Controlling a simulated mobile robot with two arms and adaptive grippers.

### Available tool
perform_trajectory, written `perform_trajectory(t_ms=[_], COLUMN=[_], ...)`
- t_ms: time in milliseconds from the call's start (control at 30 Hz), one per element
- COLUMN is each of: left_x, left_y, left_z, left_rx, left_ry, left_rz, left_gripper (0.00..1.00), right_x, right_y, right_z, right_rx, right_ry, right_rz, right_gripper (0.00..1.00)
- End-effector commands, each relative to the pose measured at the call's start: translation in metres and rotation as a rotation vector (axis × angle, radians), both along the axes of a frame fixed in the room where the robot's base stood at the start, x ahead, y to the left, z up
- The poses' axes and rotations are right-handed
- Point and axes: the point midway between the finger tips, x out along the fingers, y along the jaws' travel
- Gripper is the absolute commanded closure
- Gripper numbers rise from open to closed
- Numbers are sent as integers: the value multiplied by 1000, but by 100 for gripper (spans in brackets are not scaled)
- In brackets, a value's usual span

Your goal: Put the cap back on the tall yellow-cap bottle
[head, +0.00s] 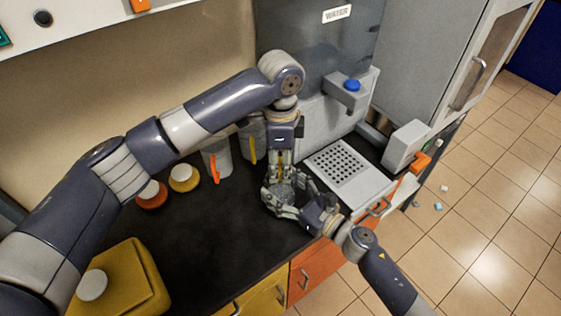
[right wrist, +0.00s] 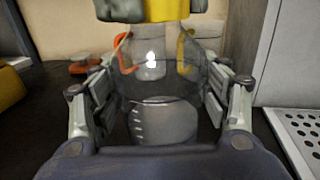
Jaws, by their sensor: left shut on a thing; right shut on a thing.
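My left gripper (head: 281,168) points down from above and is shut on the yellow cap (right wrist: 170,10), which shows at the top of the right wrist view. My right gripper (head: 285,203) comes in from the lower right and is shut around the clear bottle (right wrist: 160,95). The bottle looks upright on the black counter, its walls see-through, and it also shows between the fingers in the head view (head: 284,190). The cap is directly over the bottle's top. I cannot tell whether cap and neck touch, because the left fingers hide the neck.
Jars with an orange lid (head: 152,195) and a yellow lid (head: 184,178) stand left on the counter (head: 220,240). Jugs with an orange handle (head: 214,168) and a yellow handle (head: 252,147) stand behind. A yellow canister (head: 135,275) is front left; a perforated plate (head: 340,163) is right.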

Motion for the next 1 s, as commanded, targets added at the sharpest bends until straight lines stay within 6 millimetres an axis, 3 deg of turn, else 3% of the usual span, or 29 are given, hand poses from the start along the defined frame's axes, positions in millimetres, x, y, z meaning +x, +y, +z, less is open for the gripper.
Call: perform_trajectory(t_ms=[700,800,967,1000], left_x=[2,2,2,2], left_y=[1,1,1,1], left_z=[-1,-1,-1,-1], left_rx=[3,3,3,3], left_ry=[-3,-3,-3,-4], left_rz=[-1341,-1485,-1495,-1494], left_gripper=[86,86,86,51], right_x=[-1,-1,-1,-1], right_y=[1,1,1,1], right_z=[0,0,1,1], right_rx=[1,0,0,0], right_ry=[-1,-1,-1,-1], right_rz=[3,3,3,3], right_gripper=[97,97,97,97])
